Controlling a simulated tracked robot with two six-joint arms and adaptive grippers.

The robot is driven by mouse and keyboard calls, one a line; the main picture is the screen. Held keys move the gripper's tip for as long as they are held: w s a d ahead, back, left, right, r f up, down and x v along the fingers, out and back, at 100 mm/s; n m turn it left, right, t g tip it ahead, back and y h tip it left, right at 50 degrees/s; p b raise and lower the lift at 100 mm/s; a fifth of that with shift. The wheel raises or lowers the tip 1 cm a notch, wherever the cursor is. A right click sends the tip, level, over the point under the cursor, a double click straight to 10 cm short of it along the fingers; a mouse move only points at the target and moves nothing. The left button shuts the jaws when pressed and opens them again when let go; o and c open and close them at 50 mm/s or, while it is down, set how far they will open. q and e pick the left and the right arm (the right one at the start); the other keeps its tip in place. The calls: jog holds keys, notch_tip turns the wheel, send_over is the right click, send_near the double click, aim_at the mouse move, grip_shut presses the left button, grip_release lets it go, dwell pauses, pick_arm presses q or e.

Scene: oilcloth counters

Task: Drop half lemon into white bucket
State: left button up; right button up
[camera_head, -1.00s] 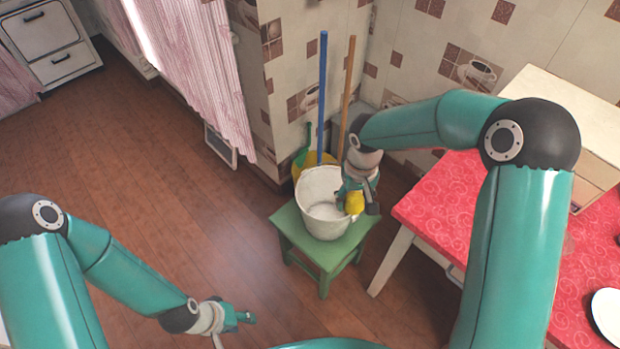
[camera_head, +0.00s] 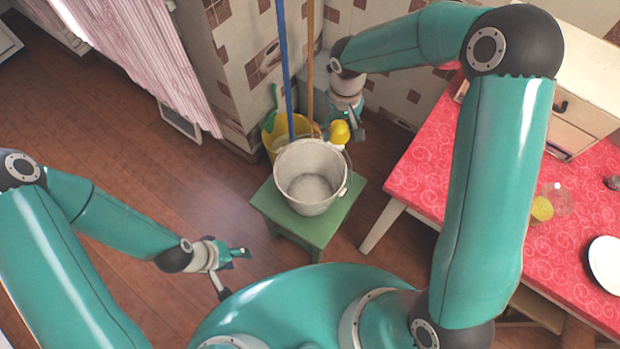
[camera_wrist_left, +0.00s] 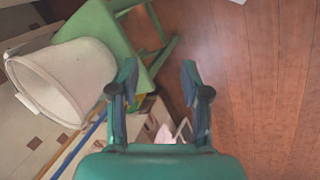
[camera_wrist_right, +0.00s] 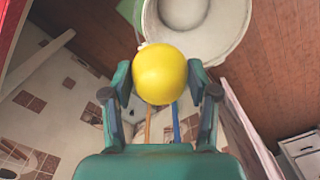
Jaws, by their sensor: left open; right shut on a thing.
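The white bucket (camera_head: 312,205) stands upright on a green stool and looks empty inside. It also shows in the right wrist view (camera_wrist_right: 228,50) and tilted in the left wrist view (camera_wrist_left: 75,75). My right gripper (camera_head: 345,130) is shut on the yellow half lemon (camera_head: 340,132). It holds the lemon just beyond the bucket's far right rim, not over the opening. The lemon (camera_wrist_right: 160,73) sits between the fingertips in the right wrist view. My left gripper (camera_head: 238,253) is open and empty, low to the left of the stool; its spread fingers show in the left wrist view (camera_wrist_left: 158,80).
The green stool (camera_head: 270,205) bears the bucket. A yellow container (camera_head: 272,138), a blue pole (camera_head: 286,70) and an orange pole (camera_head: 309,65) stand behind it by the tiled wall. A red-topped table (camera_head: 440,165) is on the right, with a white plate (camera_head: 606,262). The floor at left is clear.

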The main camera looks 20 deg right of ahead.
pick_arm(q)
jog(key=o, duration=0.8)
notch_tip(320, 180, down, 5)
jog(key=b, duration=0.4)
jog(key=shift+r, duration=0.2)
jog(key=shift+o, duration=0.3)
notch_tip(320, 180, down, 4)
jog(key=b, duration=0.5)
jog(key=shift+f, duration=0.25)
jog(key=shift+f+b, duration=2.05)
pick_arm(e)
jog(key=a+f, duration=0.2)
jog(key=f, duration=0.5)
jog(key=a+f+m, duration=0.1)
jog(key=a+f, duration=0.2)
jog(key=f, duration=0.5)
jog(key=shift+s+a+f+m, duration=0.15)
jog(key=shift+a+f+m, duration=0.05)
jog(key=shift+f+m, duration=0.1)
jog(key=o, duration=1.1)
pick_arm(q)
jog(key=shift+s, duration=0.1)
pick_arm(e)
jog(key=shift+r, duration=0.1)
